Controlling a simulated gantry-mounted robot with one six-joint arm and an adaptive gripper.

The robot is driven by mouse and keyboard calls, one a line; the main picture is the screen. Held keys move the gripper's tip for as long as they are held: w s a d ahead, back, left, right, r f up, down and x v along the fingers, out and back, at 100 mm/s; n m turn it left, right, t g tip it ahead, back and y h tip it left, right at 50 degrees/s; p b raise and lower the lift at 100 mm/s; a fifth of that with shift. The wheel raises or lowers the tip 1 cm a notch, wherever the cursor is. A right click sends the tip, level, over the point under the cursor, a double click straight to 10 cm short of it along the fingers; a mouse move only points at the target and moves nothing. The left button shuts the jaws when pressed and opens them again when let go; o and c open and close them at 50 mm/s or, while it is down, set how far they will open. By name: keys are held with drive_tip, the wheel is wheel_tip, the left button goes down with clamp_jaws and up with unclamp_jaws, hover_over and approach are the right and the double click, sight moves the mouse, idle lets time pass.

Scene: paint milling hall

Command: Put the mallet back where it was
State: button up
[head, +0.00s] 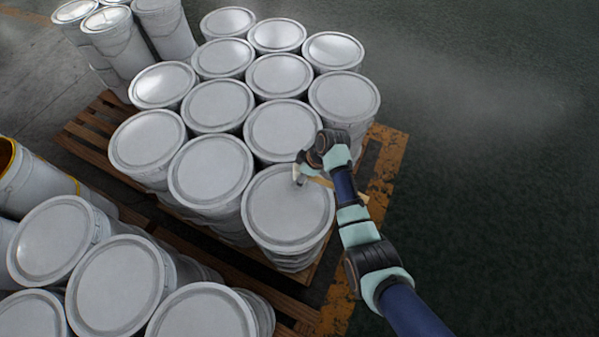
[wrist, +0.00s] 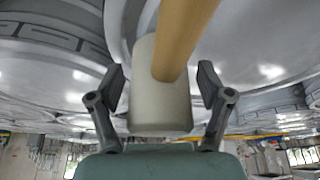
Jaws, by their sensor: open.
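The mallet has a pale cylindrical head (head: 299,174) and a light wooden handle (head: 319,180). It appears to lie on the lid of the white pail (head: 282,215) at the pallet's near right corner, with the handle pointing right and partly hidden behind my arm. In the wrist view the mallet head (wrist: 160,108) sits between my two fingers, with a gap visible on each side, and the handle (wrist: 185,32) runs up out of the picture. My gripper (wrist: 161,76) is open around the head; it shows small in the head view (head: 303,165).
Several lidded white pails (head: 217,105) stand close together on a wooden pallet (head: 82,142). More pails stand at the lower left (head: 115,285) and upper left. A worn yellow floor line (head: 388,165) runs beside the pallet. The dark floor (head: 500,170) on the right is clear.

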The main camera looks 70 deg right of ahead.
drive_tip(key=p+v, duration=0.2)
drive_tip(key=v, duration=1)
drive_tip(key=shift+r, duration=0.1)
drive_tip(key=w+a+r+t+h, duration=0.15)
drive_tip(key=w+a+r, duration=0.3)
drive_tip(key=a, duration=0.55)
drive_tip(key=w+a+r+t, duration=0.2)
drive_tip(key=w+a+r, duration=0.3)
drive_tip(key=a, duration=0.5)
drive_tip(key=w+a+r+t+h, duration=0.15)
drive_tip(key=w+a+r, duration=0.35)
drive_tip(key=a, duration=0.6)
drive_tip(key=s+a+r+m+t+y, duration=0.25)
drive_tip(key=a+r, duration=0.35)
drive_tip(key=a, duration=0.5)
wheel_tip(320, 180, up, 19)
drive_tip(key=p, duration=1.8)
drive_tip(key=shift+d+f+n+t+p, duration=0.15)
drive_tip(key=shift+d+n+t+p, duration=0.2)
drive_tip(key=shift+d+n+p, duration=0.1)
drive_tip(key=shift+w, duration=0.1)
